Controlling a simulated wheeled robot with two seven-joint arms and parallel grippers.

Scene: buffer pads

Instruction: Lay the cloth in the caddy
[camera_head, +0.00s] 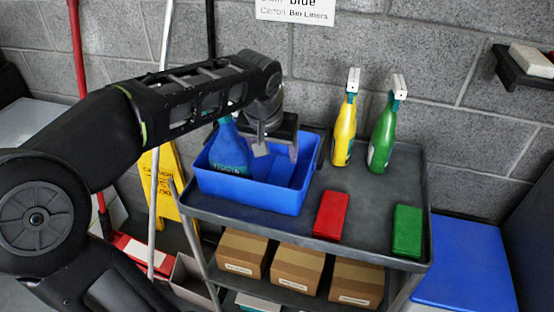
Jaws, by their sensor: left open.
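The blue caddy (250,194) stands at the left end of the grey trolley top, with a blue spray bottle (229,152) in its left part. My left gripper (276,152) points down over the right part of the caddy, with its fingers apart. I see nothing held between them. A folded red cloth (331,215) lies on the trolley top to the right of the caddy. A folded green cloth (407,230) lies near the right front corner. The gripper hides part of the caddy's inside, and I cannot tell whether a blue cloth lies there. My right gripper is not in view.
A yellow spray bottle (344,134) and a green one (382,140) stand at the back of the trolley top (372,195). Cardboard boxes (297,268) sit on the shelf below. A wall shelf (522,72) is at the upper right. The trolley's middle right is clear.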

